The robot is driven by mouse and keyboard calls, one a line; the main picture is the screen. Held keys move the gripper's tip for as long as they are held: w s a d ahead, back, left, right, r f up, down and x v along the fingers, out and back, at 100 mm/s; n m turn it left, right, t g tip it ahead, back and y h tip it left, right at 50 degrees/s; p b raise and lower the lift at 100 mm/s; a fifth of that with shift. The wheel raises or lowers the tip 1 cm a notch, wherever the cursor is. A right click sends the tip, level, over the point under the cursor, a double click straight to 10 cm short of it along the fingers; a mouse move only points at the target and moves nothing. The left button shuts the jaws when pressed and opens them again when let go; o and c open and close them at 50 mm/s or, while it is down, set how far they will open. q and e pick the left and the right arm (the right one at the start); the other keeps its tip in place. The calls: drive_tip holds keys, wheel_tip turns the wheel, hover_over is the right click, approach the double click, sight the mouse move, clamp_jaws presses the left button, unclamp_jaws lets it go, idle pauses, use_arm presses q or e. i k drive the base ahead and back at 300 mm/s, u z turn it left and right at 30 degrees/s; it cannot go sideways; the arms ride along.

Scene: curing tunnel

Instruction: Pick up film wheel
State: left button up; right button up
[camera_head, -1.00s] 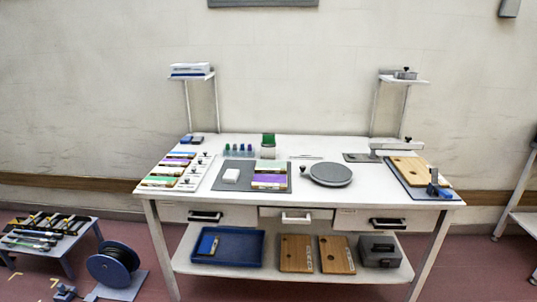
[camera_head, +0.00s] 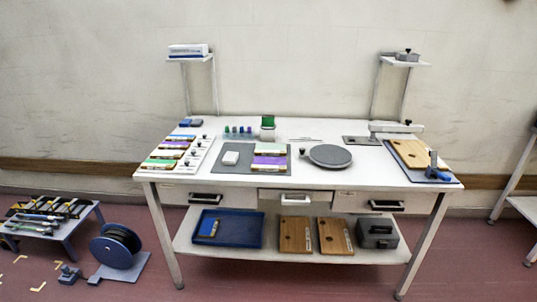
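No thing is plainly marked as the film wheel. A dark spool with a blue rim (camera_head: 116,246) stands upright on a grey-blue floor plate (camera_head: 134,270) at the lower left. A flat round grey disc (camera_head: 331,156) lies on the white workbench (camera_head: 335,180), right of its middle. A small blue tool with an upright post (camera_head: 434,170) stands at the bench's right end; its details are too small to tell. Neither of my grippers shows in the head view.
A low blue-grey rack (camera_head: 70,240) with several tools stands left of the spool. The bench's lower shelf (camera_head: 270,255) holds a blue tray (camera_head: 250,245), two wooden boards and a grey box (camera_head: 378,233). Red floor is open in front. A white frame stands at the right edge.

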sight(267, 122)
drive_tip(key=u, duration=0.45)
drive_tip(key=k, duration=1.05)
drive_tip(key=u, duration=0.95)
drive_tip(key=i, duration=1.65)
drive_tip(key=z, duration=0.85)
drive_tip(key=i, duration=0.8)
drive_tip(key=z, duration=0.95)
